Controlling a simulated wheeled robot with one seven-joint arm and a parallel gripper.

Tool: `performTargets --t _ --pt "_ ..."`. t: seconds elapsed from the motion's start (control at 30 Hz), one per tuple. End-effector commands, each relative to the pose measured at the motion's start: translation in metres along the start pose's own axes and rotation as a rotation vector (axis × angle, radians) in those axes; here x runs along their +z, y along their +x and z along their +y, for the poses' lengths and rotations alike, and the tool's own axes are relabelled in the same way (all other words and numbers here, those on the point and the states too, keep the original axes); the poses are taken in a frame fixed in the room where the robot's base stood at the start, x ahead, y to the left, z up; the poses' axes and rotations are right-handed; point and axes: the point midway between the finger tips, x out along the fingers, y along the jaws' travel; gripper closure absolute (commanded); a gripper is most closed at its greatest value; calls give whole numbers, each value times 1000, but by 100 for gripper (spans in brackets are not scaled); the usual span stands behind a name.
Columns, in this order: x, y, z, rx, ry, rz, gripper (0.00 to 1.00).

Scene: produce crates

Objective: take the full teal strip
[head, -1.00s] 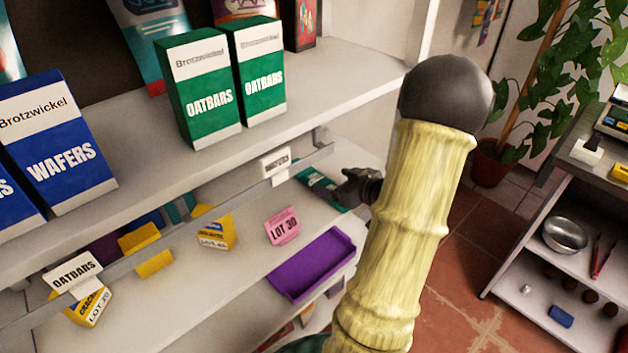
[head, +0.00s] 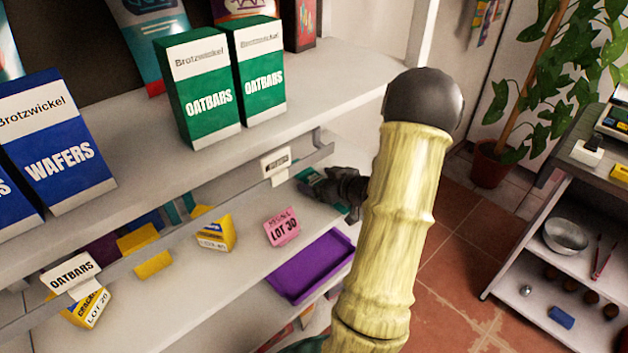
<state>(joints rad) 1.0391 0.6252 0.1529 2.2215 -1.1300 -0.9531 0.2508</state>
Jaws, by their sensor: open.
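My dark gripper (head: 334,187) is over the lower shelf, left of my yellow ribbed arm. It is open, with its fingers at the right end of a dark green-teal item (head: 309,176) lying on the shelf; whether they touch cannot be told. Part of this item is hidden by the gripper, and its lettering is unreadable. Two narrow upright teal pieces, a left one (head: 172,212) and a right one (head: 188,202), show farther left behind the shelf rail, partly hidden. I cannot tell which of these is the full teal strip.
A rail with a white tag (head: 275,165) runs above the lower shelf. A pink LOT 30 box (head: 282,228), a yellow box (head: 215,233) and a purple tray (head: 310,265) are nearby. Green OATBARS boxes (head: 198,90) stand on the upper shelf. A metal bowl (head: 565,236) sits right.

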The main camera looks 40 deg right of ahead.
Motion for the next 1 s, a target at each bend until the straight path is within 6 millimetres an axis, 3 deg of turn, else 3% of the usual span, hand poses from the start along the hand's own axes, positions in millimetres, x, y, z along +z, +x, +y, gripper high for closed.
performTargets --t 0.47,0.5,0.77,1.0 --pt "0 0 0 1 0 0 20" --pt "0 0 0 1 0 0 22" --pt "0 0 0 1 0 0 70" --pt "-1 -1 0 1 -1 1 70"
